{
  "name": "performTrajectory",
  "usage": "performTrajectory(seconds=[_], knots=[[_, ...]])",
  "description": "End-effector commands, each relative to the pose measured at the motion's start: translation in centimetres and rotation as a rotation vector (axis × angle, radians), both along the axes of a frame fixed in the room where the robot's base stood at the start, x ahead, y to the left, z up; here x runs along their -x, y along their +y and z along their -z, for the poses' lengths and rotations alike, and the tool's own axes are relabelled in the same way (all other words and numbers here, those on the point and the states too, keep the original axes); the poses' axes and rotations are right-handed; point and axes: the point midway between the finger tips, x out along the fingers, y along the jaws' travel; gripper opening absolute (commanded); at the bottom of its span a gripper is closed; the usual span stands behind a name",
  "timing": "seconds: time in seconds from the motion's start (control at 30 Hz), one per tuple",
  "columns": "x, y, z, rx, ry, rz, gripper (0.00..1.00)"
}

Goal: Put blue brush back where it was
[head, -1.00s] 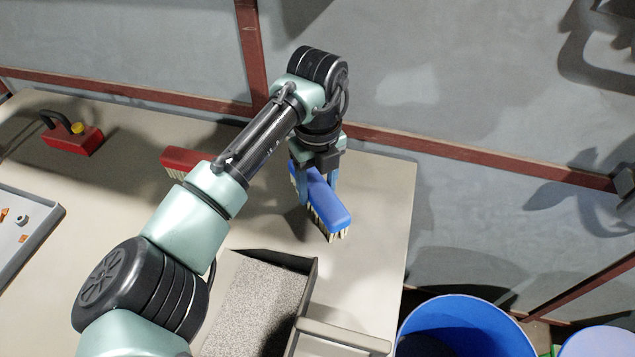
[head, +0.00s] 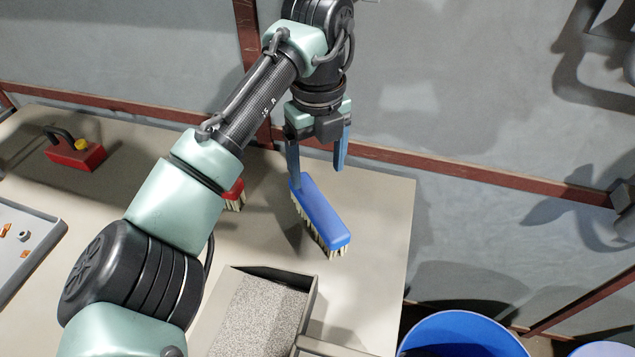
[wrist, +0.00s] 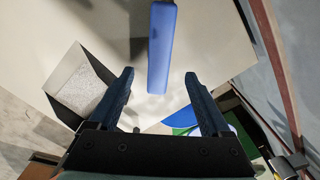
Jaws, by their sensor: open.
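The blue brush (head: 322,213) rests bristles down on the table, right of the middle in the head view. Its blue back also shows in the wrist view (wrist: 161,48), ahead of the fingers. My gripper (head: 317,176) is open and empty above the brush's far end.
A red-backed brush (head: 236,194) is partly hidden by my arm. A red block with a black handle (head: 77,152) sits far left. A blue bin (head: 462,330) stands off the table's right edge.

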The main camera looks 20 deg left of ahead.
Motion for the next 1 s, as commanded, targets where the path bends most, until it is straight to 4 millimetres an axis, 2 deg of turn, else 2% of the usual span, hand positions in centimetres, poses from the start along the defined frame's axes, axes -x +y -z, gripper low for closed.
performTrajectory(seconds=[0.1, 0.2, 0.47, 0.57, 0.67, 0.77, 0.8, 0.83, 0.87, 0.9, 0.97, 1.0], knots=[[0.0, 0.0, -1.6, 0.001, -0.001, 0.0, 0.82], [0.0, 0.0, -2.2, 0.001, 0.001, 0.0, 0.82], [0.0, -0.1, -2.3, 0.001, -0.001, -0.001, 0.82], [-1.0, -1.7, -2.5, 0.017, -0.055, -0.016, 0.82], [-3.6, -6.2, -3.7, 0.081, -0.215, -0.084, 0.82], [-6.7, -12.9, -7.3, 0.249, -0.464, -0.225, 0.82], [-7.6, -15.5, -9.5, 0.351, -0.564, -0.3, 0.82], [-8.1, -17.2, -11.4, 0.437, -0.635, -0.36, 0.82], [-8.4, -18.7, -13.4, 0.53, -0.7, -0.423, 0.82], [-8.5, -20.3, -16.3, 0.661, -0.778, -0.504, 0.82], [-7.9, -21.8, -20.7, 0.875, -0.874, -0.627, 0.82], [-7.1, -22.2, -23.7, 1.027, -0.924, -0.707, 0.82]])
